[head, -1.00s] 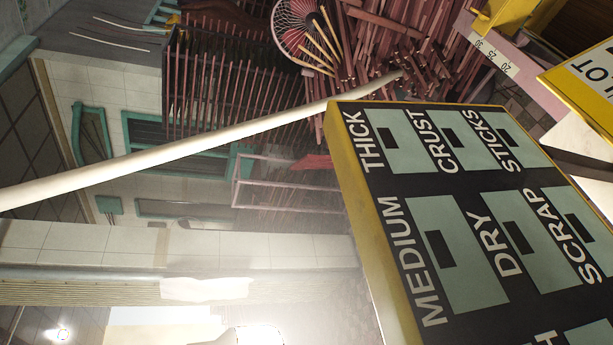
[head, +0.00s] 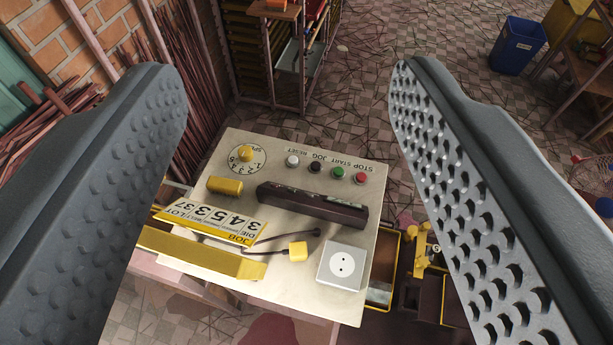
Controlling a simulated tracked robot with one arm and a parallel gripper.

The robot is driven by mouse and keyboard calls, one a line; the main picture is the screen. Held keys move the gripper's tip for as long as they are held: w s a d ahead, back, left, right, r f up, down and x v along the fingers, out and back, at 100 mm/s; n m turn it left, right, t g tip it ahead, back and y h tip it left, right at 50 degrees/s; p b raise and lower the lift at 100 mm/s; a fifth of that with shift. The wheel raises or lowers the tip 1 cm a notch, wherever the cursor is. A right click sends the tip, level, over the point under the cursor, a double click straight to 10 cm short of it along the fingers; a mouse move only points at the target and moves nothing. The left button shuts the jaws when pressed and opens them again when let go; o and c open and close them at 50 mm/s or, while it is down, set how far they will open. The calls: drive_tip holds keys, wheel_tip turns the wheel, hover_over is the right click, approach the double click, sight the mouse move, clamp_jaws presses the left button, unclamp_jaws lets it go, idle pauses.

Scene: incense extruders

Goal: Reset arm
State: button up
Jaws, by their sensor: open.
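My gripper (head: 291,100) is open, with its two dark fingers wide apart at the left and right of the head view. The right finger shows a dimpled grip pad. Nothing is between the fingertips. Below and beyond them is a pale control panel (head: 300,165), seen upside down. It carries a numbered dial with a yellow knob (head: 246,154), a row of small buttons (head: 326,170), a dark bar (head: 312,207), a yellow job card (head: 212,222) and a white socket (head: 342,267). The fingers appear apart from the panel.
A rack of shelves (head: 262,50) stands beyond the panel. Bundles of reddish sticks (head: 190,90) lean by a brick wall (head: 60,35) at left. A blue bin (head: 519,45) stands at upper right near a wooden shelf (head: 590,70).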

drive_tip(key=shift+s, duration=0.1)
wheel_tip(320, 180, down, 7)
drive_tip(key=b, duration=0.7)
idle(0.8)
